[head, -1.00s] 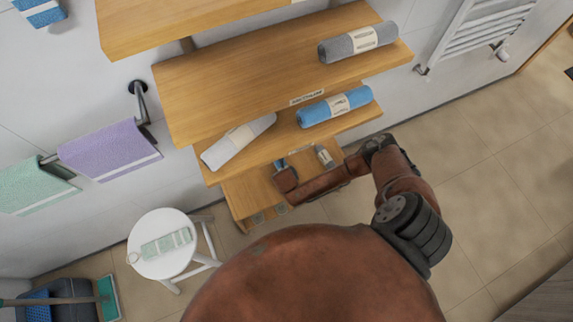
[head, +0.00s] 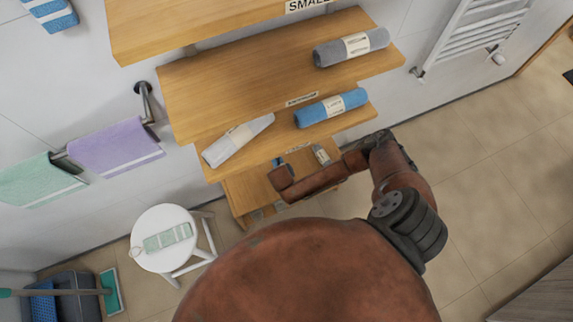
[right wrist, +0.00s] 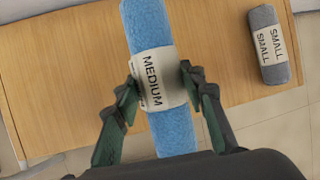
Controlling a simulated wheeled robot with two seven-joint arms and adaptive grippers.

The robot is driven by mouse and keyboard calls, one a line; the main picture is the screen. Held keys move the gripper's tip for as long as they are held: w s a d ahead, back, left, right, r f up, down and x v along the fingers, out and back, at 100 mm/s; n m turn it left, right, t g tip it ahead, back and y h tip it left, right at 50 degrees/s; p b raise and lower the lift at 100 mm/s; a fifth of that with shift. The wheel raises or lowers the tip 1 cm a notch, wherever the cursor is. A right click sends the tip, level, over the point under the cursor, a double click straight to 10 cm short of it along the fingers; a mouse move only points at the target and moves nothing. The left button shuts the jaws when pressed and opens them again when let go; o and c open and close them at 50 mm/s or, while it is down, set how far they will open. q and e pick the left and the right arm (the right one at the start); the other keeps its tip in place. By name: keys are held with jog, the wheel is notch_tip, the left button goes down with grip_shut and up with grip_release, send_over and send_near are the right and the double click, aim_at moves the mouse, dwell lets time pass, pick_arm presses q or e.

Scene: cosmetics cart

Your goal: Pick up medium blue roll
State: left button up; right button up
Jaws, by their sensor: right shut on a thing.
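A blue roll with a white band reading MEDIUM (right wrist: 170,128) is in the right wrist view, over a wooden shelf. My right gripper (right wrist: 158,88) is shut on it, with one finger on each side of the band. My left gripper is out of view.
A grey roll marked SMALL (right wrist: 270,46) lies right of the held roll. Higher shelves carry another blue roll (head: 314,114), a white roll (head: 225,149) and a grey roll (head: 330,54). A white stool (head: 150,260) stands at lower left.

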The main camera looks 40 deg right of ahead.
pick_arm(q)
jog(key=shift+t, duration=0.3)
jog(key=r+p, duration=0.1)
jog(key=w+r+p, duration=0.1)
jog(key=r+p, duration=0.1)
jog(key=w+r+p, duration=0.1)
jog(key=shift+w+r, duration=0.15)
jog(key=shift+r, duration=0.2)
pick_arm(e)
jog(key=s+a+r, duration=0.6)
jog(key=a+r, duration=0.1)
jog(key=a, duration=0.3)
jog(key=shift+s+a+r, duration=0.15)
jog(key=shift+a+r, duration=0.05)
jog(key=shift+r, duration=0.2)
jog(key=shift+s+d, duration=0.1)
